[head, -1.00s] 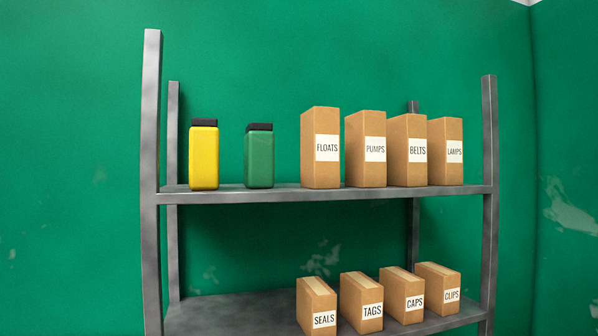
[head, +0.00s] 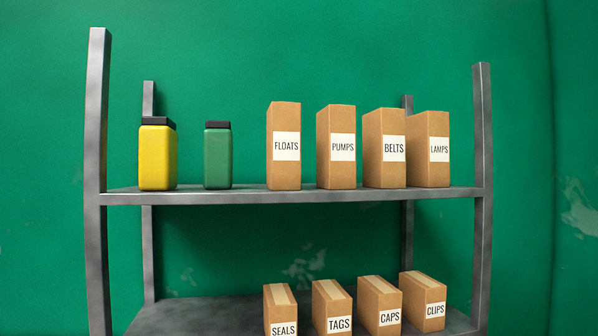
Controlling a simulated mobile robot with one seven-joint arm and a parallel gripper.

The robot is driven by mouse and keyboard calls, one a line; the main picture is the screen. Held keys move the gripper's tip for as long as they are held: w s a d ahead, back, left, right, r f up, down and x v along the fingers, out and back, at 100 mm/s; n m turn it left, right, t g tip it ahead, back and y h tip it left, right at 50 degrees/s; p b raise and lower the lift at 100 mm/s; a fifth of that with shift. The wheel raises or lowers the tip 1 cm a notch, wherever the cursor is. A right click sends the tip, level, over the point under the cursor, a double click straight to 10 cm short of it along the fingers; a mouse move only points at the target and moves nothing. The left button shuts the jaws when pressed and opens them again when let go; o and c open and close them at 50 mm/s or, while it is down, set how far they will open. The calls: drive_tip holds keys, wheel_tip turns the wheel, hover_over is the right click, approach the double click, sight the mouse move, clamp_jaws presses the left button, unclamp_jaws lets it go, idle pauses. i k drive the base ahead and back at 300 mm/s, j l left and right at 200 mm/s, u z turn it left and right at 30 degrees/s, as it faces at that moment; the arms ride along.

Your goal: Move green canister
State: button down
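The green canister (head: 218,160) stands upright on the upper shelf (head: 240,198), left of the middle. It has a black cap and a boxy body, close in colour to the green wall behind it. A yellow canister (head: 158,158) with a black cap stands to its left, with a gap between them. The FLOATS box (head: 284,170) stands to its right, also apart from it. My gripper is not in the head view.
Boxes marked PUMPS (head: 336,172), BELTS (head: 384,172) and LAMPS (head: 428,170) continue along the upper shelf. Several boxes, including TAGS (head: 332,300), stand on the lower shelf. Its left part (head: 185,315) is bare. Grey posts (head: 97,180) frame the rack.

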sight(218, 136)
drive_tip(key=l+u, duration=0.15)
drive_tip(key=u, duration=0.35)
drive_tip(key=l+u, duration=0.15)
drive_tip(key=u, duration=0.35)
